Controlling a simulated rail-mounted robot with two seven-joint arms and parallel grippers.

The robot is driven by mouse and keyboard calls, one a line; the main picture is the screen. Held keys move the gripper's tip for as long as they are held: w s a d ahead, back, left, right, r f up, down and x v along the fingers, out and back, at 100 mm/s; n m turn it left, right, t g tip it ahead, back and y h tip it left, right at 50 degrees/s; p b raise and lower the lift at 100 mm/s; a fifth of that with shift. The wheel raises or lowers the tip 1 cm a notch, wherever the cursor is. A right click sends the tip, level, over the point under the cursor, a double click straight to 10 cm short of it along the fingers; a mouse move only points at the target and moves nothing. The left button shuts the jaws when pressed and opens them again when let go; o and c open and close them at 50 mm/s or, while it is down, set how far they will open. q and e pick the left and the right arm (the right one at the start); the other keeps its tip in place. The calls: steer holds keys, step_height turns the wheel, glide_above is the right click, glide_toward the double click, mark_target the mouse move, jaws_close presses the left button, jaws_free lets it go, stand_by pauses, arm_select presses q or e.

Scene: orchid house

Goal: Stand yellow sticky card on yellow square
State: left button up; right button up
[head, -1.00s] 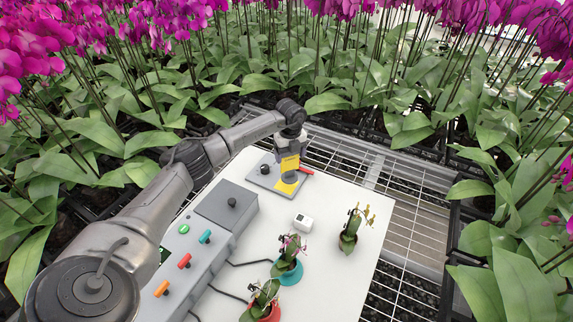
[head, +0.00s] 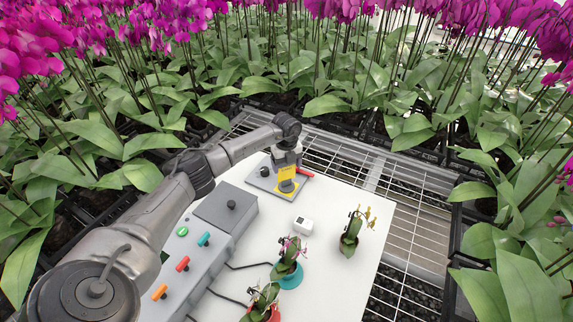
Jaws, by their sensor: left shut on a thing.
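The yellow sticky card (head: 286,172) is upright in my left gripper (head: 286,162), which is shut on it from above. Below the card a grey foot or stand sits over the yellow square (head: 281,192), hiding its middle; only the square's edges show. The square is on a grey plate at the far end of the white table. I cannot tell whether the foot touches the square. My right gripper is not in view.
A white box (head: 303,225) and potted orchids (head: 350,238) stand nearer. A grey control panel (head: 190,245) lines the left.

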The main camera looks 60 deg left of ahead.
arm_select(q)
steer(key=o, duration=1.1)
steer(key=shift+f, duration=0.15)
steer(key=shift+o, duration=0.2)
steer(key=shift+r, duration=0.55)
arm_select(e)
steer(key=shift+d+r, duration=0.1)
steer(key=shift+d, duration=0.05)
arm_select(q)
step_height(320, 180, up, 11)
steer(key=shift+r+p, duration=0.15)
steer(key=shift+p, duration=0.9)
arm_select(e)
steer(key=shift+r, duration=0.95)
